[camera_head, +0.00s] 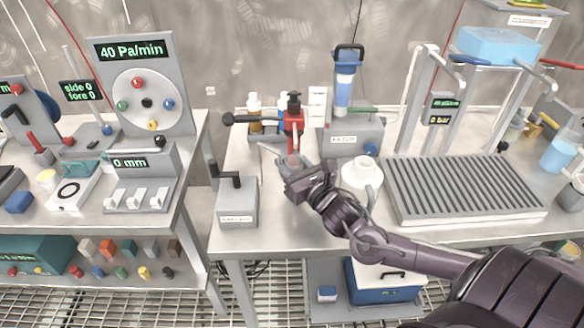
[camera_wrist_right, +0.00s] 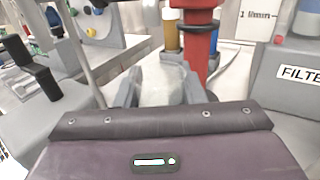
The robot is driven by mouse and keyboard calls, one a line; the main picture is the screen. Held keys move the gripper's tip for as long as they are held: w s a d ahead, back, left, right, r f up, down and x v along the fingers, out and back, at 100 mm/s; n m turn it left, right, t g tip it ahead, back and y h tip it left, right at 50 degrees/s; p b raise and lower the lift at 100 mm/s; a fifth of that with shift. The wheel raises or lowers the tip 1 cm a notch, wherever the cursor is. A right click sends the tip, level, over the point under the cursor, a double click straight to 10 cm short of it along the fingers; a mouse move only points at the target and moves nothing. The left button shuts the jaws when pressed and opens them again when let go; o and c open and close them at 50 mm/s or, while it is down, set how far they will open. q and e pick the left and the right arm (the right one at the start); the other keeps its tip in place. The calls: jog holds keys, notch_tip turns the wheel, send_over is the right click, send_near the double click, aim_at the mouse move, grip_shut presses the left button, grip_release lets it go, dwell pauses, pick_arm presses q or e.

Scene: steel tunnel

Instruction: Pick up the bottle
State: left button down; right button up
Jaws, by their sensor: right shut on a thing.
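My right gripper (camera_head: 292,166) reaches over the middle table. It is shut on a pale, translucent vessel, likely the bottle, which shows between the fingers in the right wrist view (camera_wrist_right: 165,84). Most of the vessel is hidden by the gripper, and I cannot tell whether its base touches anything. It is right in front of a red device (camera_head: 294,122) with a black top. An amber bottle (camera_head: 254,115) with a white cap stands behind, and its amber side also shows in the right wrist view (camera_wrist_right: 170,28). My left gripper is out of view.
A grey box with a black handle (camera_head: 237,203) stands left of my gripper. A white jug (camera_head: 361,173) is close on its right, below the blue filter unit (camera_head: 345,85). A ribbed grey tray (camera_head: 465,188) fills the right side. The table's front strip is clear.

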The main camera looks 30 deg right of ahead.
jog(key=s+r+p, duration=0.3)
jog(key=s+p, duration=0.1)
jog(key=s, duration=1.4)
jog(key=shift+a, duration=0.2)
jog(key=shift+f, duration=0.15)
